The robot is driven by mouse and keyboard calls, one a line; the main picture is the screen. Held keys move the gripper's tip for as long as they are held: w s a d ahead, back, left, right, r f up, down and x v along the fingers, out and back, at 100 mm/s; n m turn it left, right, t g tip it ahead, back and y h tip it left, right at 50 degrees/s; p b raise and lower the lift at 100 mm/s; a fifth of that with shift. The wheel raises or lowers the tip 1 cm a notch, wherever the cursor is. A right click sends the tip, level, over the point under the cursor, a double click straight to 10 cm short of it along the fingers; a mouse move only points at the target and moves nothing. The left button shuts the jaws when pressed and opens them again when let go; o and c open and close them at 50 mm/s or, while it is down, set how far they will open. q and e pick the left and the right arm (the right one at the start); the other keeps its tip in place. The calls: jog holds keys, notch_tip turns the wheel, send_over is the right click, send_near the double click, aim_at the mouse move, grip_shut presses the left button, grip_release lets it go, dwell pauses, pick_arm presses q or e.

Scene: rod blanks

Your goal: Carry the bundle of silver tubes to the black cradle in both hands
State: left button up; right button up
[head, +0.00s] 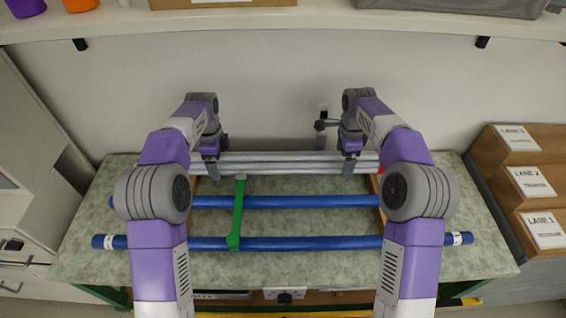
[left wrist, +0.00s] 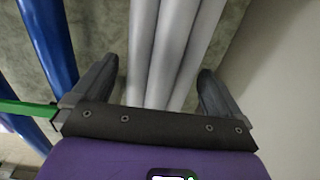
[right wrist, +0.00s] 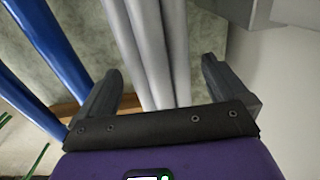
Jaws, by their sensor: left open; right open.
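The bundle of silver tubes (head: 290,163) lies left to right along the back of the worktop. My left gripper (head: 210,172) is above the left part of the bundle. In the left wrist view the tubes (left wrist: 170,50) run between its open fingers. My right gripper (head: 351,167) is above the right part, and in the right wrist view the tubes (right wrist: 150,50) pass between its open fingers. Neither gripper is closed on the tubes. The ends of the bundle are partly hidden by my arms. I cannot make out a black cradle in these views.
Two blue tubes (head: 290,202) lie in front of the bundle, with a green bar (head: 238,215) across them. Cardboard lane boxes (head: 526,180) stand at the right. A shelf (head: 300,20) runs above the back wall. The worktop (head: 320,184) is partly clear.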

pick_arm(q)
jog(key=shift+f, duration=0.8)
pick_arm(e)
jog(key=shift+f, duration=0.8)
pick_arm(q)
jog(key=shift+c, duration=0.3)
pick_arm(e)
jog(key=shift+c, duration=0.3)
pick_arm(q)
jog(key=c, duration=1.4)
pick_arm(e)
jog(key=c, duration=1.4)
